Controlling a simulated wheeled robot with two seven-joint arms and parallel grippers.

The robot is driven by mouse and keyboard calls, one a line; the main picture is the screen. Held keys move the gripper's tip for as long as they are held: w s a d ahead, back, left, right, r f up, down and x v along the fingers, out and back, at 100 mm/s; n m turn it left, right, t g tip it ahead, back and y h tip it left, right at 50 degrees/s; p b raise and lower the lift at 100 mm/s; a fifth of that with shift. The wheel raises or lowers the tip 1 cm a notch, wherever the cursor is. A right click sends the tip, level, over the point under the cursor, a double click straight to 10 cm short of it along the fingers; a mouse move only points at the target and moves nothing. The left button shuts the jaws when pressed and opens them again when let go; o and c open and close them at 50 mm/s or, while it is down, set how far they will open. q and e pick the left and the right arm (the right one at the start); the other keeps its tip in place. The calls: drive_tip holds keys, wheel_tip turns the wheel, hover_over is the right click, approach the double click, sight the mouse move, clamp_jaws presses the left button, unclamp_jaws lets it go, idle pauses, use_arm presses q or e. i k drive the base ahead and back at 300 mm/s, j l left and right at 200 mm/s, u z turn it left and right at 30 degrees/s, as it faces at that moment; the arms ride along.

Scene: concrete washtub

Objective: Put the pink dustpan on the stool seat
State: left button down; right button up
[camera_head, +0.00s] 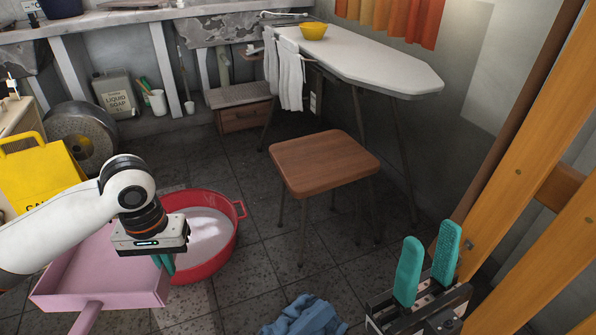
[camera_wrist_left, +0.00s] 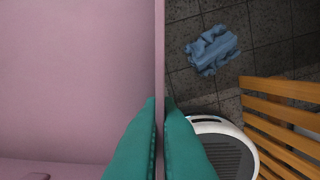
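The pink dustpan (camera_head: 107,268) is at the lower left of the head view, held above the floor in front of the red basin. My left gripper (camera_head: 164,263) points down at its right side wall. In the left wrist view the teal fingers (camera_wrist_left: 160,125) close on both sides of the thin wall of the dustpan (camera_wrist_left: 80,75). The stool has a brown wooden seat (camera_head: 323,158), bare, at the middle of the head view, right of and beyond my left gripper. My right gripper (camera_head: 428,272) is open and empty at the lower right, fingers pointing up.
A red basin (camera_head: 208,268) with whitish contents stands between the dustpan and the stool. A blue cloth (camera_head: 304,318) lies on the floor. An ironing board (camera_head: 375,68) with a yellow bowl (camera_head: 313,31) stands behind the stool. A wooden ladder-like frame (camera_head: 540,170) is at right.

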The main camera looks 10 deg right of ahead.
sight(307, 159)
drive_tip(key=i+j+z, duration=0.15)
drive_tip(key=j+z, duration=0.25)
drive_tip(key=i+j+z, duration=0.15)
drive_tip(key=j+z, duration=0.65)
drive_tip(key=j, duration=0.15)
drive_tip(key=j+z, duration=0.35)
drive_tip(key=j, duration=0.15)
drive_tip(key=i+j+z, duration=0.15)
drive_tip(key=j+z, duration=0.15)
drive_tip(key=i+j+z, duration=0.15)
drive_tip(key=j+z, duration=0.2)
